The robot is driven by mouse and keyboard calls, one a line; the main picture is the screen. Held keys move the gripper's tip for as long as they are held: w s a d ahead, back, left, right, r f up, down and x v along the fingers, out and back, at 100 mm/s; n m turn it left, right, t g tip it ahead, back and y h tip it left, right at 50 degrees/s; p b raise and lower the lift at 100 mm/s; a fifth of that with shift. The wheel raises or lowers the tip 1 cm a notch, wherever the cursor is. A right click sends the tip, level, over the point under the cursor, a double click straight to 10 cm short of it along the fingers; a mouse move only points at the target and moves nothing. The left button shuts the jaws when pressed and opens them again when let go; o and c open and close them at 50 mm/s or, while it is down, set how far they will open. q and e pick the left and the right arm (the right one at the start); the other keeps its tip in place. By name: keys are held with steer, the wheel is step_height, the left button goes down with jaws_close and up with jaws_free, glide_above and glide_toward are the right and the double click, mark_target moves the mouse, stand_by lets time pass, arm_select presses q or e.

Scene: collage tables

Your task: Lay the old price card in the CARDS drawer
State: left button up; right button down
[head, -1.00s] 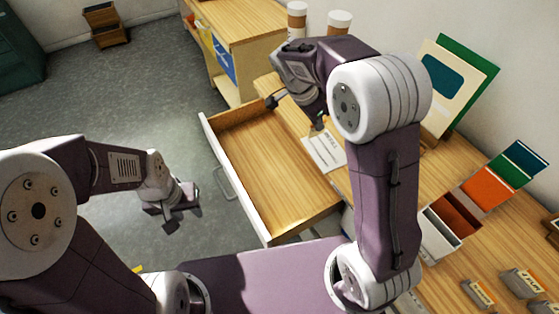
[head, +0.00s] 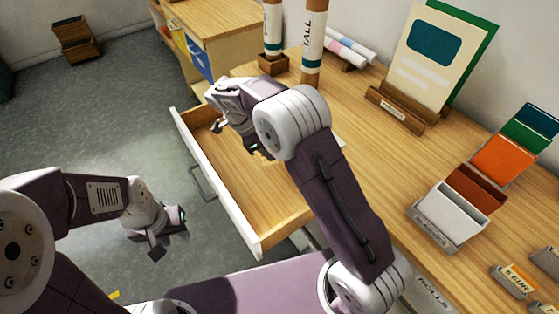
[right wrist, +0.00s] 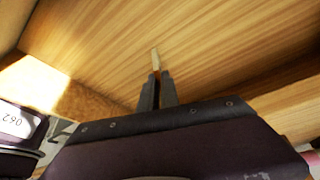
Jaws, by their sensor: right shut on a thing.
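My right gripper (right wrist: 158,92) is shut on a thin, pale tan strip, which looks like the old price card (right wrist: 155,62) seen almost edge-on. The open wooden drawer (head: 255,252) is pulled out from the desk; its own label is not visible. In the head view the right gripper (head: 236,138) is over the drawer, partly covered by my arm. The drawer's bare wooden floor fills much of the right wrist view; whether the card touches it I cannot tell. My left gripper (head: 165,242) hangs over the floor left of the drawer, with nothing visible in it; its jaws are unclear.
A white paper corner (head: 341,142) shows on the desk behind my right arm. A ROLLS label (head: 433,292) is on the desk front. A colour-card rack (head: 450,220), a stand with boards (head: 395,110) and tall tubes (head: 312,50) occupy the desk. Mid-desk is clear.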

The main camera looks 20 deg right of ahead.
mark_target(281, 170)
step_height(281, 170, down, 3)
steer(key=shift+r, duration=0.1)
steer(key=d, duration=0.2)
steer(key=d+f, duration=0.1)
steer(key=d, duration=0.1)
steer(key=shift+s+d+b, duration=0.1)
steer(key=shift+s+b, duration=0.05)
steer(key=shift+b, duration=0.15)
steer(key=shift+f, duration=0.1)
steer(key=shift+f, duration=0.1)
steer(key=c, duration=1.6)
jaws_free()
